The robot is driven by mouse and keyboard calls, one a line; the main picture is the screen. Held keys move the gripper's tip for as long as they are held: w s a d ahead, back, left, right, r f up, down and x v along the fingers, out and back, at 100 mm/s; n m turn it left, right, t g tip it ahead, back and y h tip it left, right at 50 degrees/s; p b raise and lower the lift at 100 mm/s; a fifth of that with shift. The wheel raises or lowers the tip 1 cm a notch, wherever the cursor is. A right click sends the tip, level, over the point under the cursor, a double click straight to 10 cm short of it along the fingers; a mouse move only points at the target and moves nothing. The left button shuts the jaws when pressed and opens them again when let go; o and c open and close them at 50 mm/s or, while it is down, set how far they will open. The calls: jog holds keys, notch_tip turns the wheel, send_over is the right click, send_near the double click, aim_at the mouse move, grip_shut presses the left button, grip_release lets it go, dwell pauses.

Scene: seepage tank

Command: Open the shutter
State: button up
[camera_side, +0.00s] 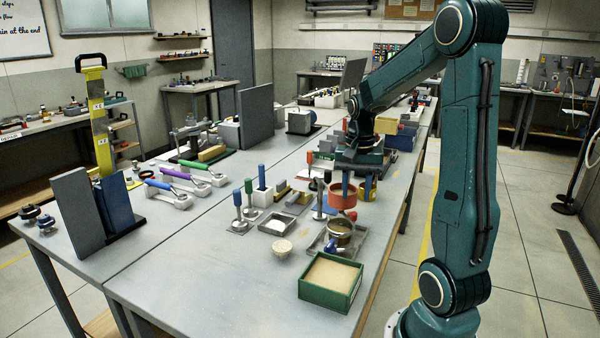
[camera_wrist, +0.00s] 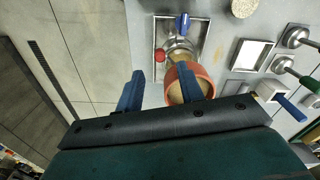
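An orange-red hopper (camera_side: 342,195) stands above a metal cup (camera_side: 338,229) in a shallow grey tray (camera_side: 316,246). In the wrist view the hopper (camera_wrist: 174,88) holds pale sand and is partly covered by one blue finger. A small red knob (camera_wrist: 161,57) sticks out beside the metal parts under it; it may be the shutter's handle, but I cannot tell for certain. My gripper (camera_wrist: 156,68) is open, its two blue fingers apart, with the knob appearing near the gap between the tips. In the side view my gripper (camera_side: 357,183) is at the hopper; contact is unclear.
A blue-handled part (camera_wrist: 182,22) stands at the tray's far end in the wrist view.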

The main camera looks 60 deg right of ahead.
aim_at(354, 212)
jog(key=shift+f, duration=2.9)
grip_shut()
